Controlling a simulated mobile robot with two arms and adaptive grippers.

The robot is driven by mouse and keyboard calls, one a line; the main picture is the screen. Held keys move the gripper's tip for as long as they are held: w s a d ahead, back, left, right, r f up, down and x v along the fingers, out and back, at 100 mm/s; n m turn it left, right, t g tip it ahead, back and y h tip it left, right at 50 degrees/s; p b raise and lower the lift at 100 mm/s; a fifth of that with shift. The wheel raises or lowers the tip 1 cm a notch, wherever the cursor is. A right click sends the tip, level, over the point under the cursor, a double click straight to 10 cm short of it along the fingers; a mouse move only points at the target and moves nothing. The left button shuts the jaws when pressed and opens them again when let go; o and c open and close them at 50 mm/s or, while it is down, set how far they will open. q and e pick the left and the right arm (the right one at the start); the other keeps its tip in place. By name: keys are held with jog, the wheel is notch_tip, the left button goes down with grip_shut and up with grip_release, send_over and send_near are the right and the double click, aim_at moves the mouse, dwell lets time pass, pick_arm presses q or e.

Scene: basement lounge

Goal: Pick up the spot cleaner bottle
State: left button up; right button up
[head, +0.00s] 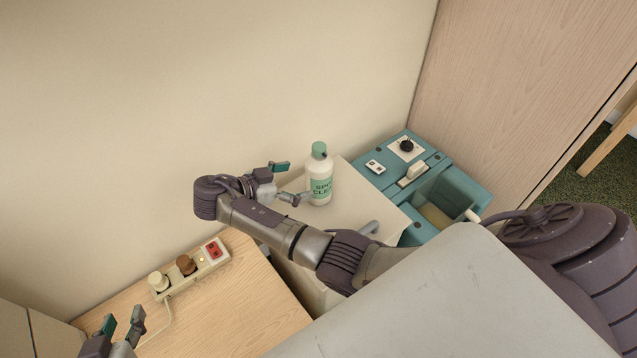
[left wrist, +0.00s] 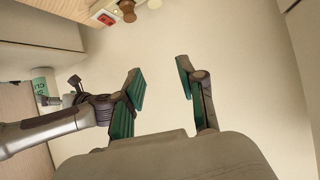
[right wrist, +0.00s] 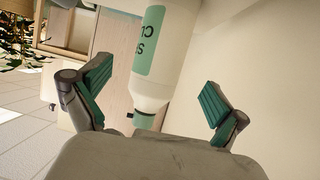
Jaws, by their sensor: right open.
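The spot cleaner bottle (head: 319,178) is white with a green label and green cap, and stands upright on a pale cabinet top against the wall. My right gripper (head: 291,183) is open just left of the bottle, its fingers pointing toward it. In the right wrist view the bottle (right wrist: 163,55) appears inverted, between the spread fingers and a little beyond them; nothing is gripped. My left gripper (head: 122,330) is open and empty over the wooden surface at lower left. In the left wrist view, part of the bottle's label (left wrist: 42,87) shows at the left edge, beside my right gripper.
A teal cleaning machine (head: 425,185) with a knob and an open bin stands right of the bottle. A power strip (head: 188,268) with plugs lies on the wooden top (head: 235,310). A wood-grain panel (head: 520,80) rises at the right. The wall is close behind the bottle.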

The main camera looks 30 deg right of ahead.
aim_at(319, 175)
jog(key=shift+x, duration=1)
jog(key=b+x, duration=0.3)
jog(key=x, duration=0.2)
pick_arm(q)
jog(key=w+d+r+t+h, duration=0.1)
jog(key=w+r+t, duration=0.1)
jog(key=r+t, duration=0.2)
jog(key=w+d+r+t+h, duration=0.1)
jog(key=r+t, duration=0.3)
jog(key=r, duration=0.4)
jog(key=shift+w+d+r+h, duration=0.2)
jog(key=shift+w+d+h, duration=0.1)
jog(key=shift+w+d, duration=0.25)
pick_arm(e)
jog(key=shift+d, duration=0.1)
pick_arm(q)
jog(key=shift+a, duration=0.1)
pick_arm(e)
jog(key=c, duration=1.7)
pick_arm(q)
jog(key=shift+w+f, duration=0.1)
pick_arm(e)
jog(key=shift+r, duration=0.15)
